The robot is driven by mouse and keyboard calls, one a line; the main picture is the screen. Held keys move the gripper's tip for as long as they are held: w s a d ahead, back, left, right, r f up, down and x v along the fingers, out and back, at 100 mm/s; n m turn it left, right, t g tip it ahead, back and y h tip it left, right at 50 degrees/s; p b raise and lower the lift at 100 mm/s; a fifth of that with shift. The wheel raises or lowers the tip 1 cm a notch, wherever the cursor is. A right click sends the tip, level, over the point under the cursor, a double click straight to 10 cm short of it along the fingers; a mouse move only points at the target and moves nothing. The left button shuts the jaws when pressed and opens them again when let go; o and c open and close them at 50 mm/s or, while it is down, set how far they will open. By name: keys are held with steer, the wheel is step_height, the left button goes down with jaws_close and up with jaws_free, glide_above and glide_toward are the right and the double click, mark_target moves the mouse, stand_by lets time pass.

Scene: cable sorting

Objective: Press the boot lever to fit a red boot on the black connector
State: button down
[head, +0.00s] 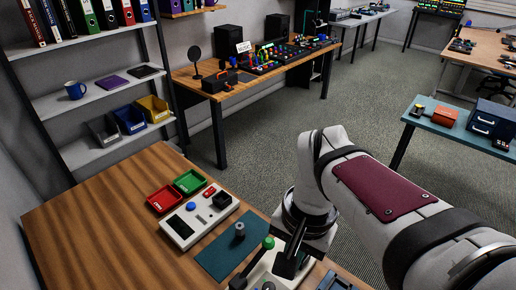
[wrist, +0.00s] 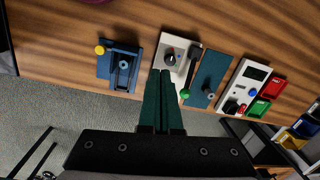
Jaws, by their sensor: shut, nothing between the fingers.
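My gripper (wrist: 161,73) is shut and empty in the wrist view, its two dark green fingers side by side. Their tips show at the near edge of a white press (wrist: 181,47) with a round grey and dark part on it. A dark lever with a green knob (wrist: 185,93) stands on the press's right side, just right of my fingers and apart from them in the picture. The green knob (head: 268,243) also shows in the head view, beside my arm. A red piece (head: 209,191) and a black piece (head: 222,199) sit on the white box; I cannot tell whether either is the boot or connector.
A blue fixture with a yellow knob (wrist: 100,50) stands left of the press. A teal mat (head: 222,259) holds a grey upright part (head: 239,230). Beyond are the white box (head: 180,229), a red tray (head: 164,199) and a green tray (head: 189,182). The left tabletop is bare.

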steer(key=m+h, duration=0.1)
steer(key=m, duration=0.1)
glide_above(269, 240)
steer(key=shift+f, duration=0.45)
step_height(269, 240, down, 14)
steer(key=shift+f, duration=0.1)
